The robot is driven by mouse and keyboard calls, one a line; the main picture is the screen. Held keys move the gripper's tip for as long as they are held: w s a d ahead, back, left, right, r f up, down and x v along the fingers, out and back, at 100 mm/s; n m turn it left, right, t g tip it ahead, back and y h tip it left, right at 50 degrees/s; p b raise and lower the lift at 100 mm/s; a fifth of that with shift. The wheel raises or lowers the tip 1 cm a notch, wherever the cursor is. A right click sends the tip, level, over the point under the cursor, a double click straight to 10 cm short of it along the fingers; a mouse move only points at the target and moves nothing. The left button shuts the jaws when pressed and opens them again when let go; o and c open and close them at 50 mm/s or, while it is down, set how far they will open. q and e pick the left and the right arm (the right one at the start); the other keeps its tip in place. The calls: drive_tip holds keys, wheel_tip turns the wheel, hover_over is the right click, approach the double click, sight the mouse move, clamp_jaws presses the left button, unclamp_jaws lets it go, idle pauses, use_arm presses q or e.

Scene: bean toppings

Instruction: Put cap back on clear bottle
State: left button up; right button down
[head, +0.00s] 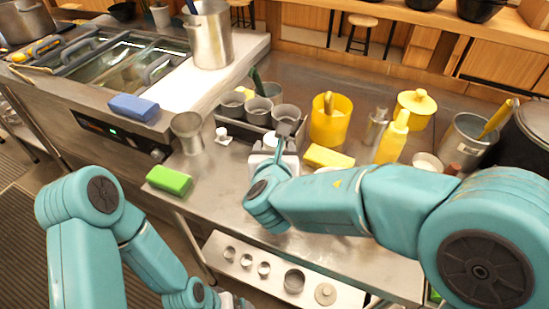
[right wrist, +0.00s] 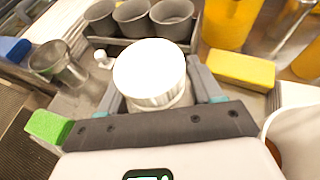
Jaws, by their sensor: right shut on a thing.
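A round white ribbed cap (right wrist: 150,70) is between the two fingers of my right gripper (right wrist: 160,85), which is shut on it. In the head view the white cap (head: 271,139) shows just beyond my right gripper (head: 274,152), partly hidden by my wrist. A paler part shows under the cap; I cannot tell whether it is a bottle neck. No clear bottle is plain to see. My left gripper (head: 236,301) is low at the bottom edge, mostly cut off.
Grey containers (head: 232,104) stand in a rack behind the cap. A yellow tub (head: 330,120), yellow sponge (head: 327,157) and yellow squeeze bottle (head: 393,138) are to the right. A metal cup (head: 187,132) and green sponge (head: 169,180) are left. The front steel counter is partly clear.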

drive_tip(key=shift+f, duration=1.3)
drive_tip(key=shift+f+b, duration=0.2)
drive_tip(key=shift+b, duration=0.1)
drive_tip(key=shift+c, duration=0.9)
unclamp_jaws()
drive_tip(key=shift+r, duration=0.1)
drive_tip(key=shift+r+p, duration=0.2)
drive_tip(key=shift+p, duration=0.15)
drive_tip(key=v, duration=1.2)
drive_tip(key=shift+b, duration=0.3)
drive_tip(key=shift+f, duration=0.1)
